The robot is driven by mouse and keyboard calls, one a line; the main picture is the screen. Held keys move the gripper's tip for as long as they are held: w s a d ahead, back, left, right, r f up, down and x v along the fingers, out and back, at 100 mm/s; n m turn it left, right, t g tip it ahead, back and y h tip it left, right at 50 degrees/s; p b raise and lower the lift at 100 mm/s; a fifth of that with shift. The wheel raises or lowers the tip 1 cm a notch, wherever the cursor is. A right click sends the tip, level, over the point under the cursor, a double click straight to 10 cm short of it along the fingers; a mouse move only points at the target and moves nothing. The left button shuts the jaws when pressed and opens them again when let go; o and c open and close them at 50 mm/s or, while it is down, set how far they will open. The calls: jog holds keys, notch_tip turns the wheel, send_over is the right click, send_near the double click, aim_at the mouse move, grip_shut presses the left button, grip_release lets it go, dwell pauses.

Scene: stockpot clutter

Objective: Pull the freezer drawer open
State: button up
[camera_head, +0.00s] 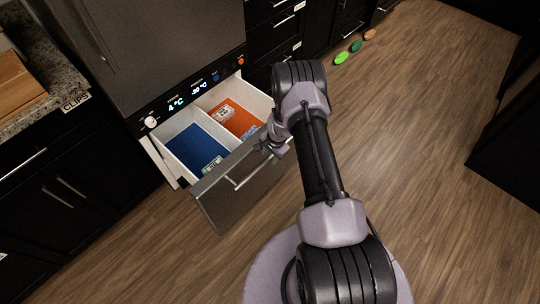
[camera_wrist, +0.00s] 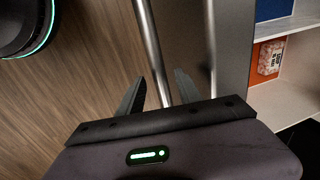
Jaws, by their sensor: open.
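The freezer drawer (camera_head: 213,202) stands pulled out from below the steel fridge door. Its inside shows a blue-floored compartment (camera_head: 193,148) at left and an orange-floored one (camera_head: 243,117) at right. A bar handle (camera_head: 246,178) runs along the drawer front. My gripper (camera_head: 268,146) is at the right end of the drawer front, by the handle. In the wrist view the gripper (camera_wrist: 157,84) is open, with the handle bar (camera_wrist: 152,45) passing between its two fingers. Whether either finger touches the bar I cannot tell.
The steel fridge (camera_head: 150,45) has a panel with a white dial (camera_head: 151,122) and lit temperature readouts above the drawer. A small package (camera_head: 224,114) lies in the orange compartment. Dark cabinets stand on both sides. Several coloured items (camera_head: 355,46) lie on the open wood floor.

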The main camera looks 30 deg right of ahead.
jog(key=s+r+p, duration=0.1)
jog(key=r+p, duration=0.2)
jog(key=r, duration=0.5)
jog(key=s+d+r+p, duration=0.1)
jog(key=s+r+p, duration=0.1)
jog(key=r, duration=0.6)
jog(key=shift+r+p, duration=0.3)
jog(key=shift+p, duration=0.1)
jog(key=s+a+r+n+t, duration=0.1)
jog(key=a+r, duration=0.3)
jog(key=r, duration=0.5)
jog(key=a+r+n, duration=0.2)
jog(key=a+r, duration=0.1)
jog(key=r, duration=0.6)
jog(key=s+a+r+n+t, duration=0.1)
jog(key=a+r, duration=0.3)
jog(key=r, duration=0.5)
jog(key=s+a+r+n+t, duration=0.1)
jog(key=s+a+r+n, duration=0.15)
jog(key=s+r, duration=0.25)
jog(key=s+a+r+n, duration=0.1)
jog(key=s+a+r, duration=0.25)
jog(key=r, duration=0.25)
jog(key=s+a+r+n+y, duration=0.1)
jog(key=s+a+r+n, duration=0.1)
jog(key=s, duration=1.1)
jog(key=shift+s+a+r+t, duration=0.3)
jog(key=shift+s+a+t, duration=0.1)
jog(key=shift+a, duration=0.1)
jog(key=shift+w, duration=0.1)
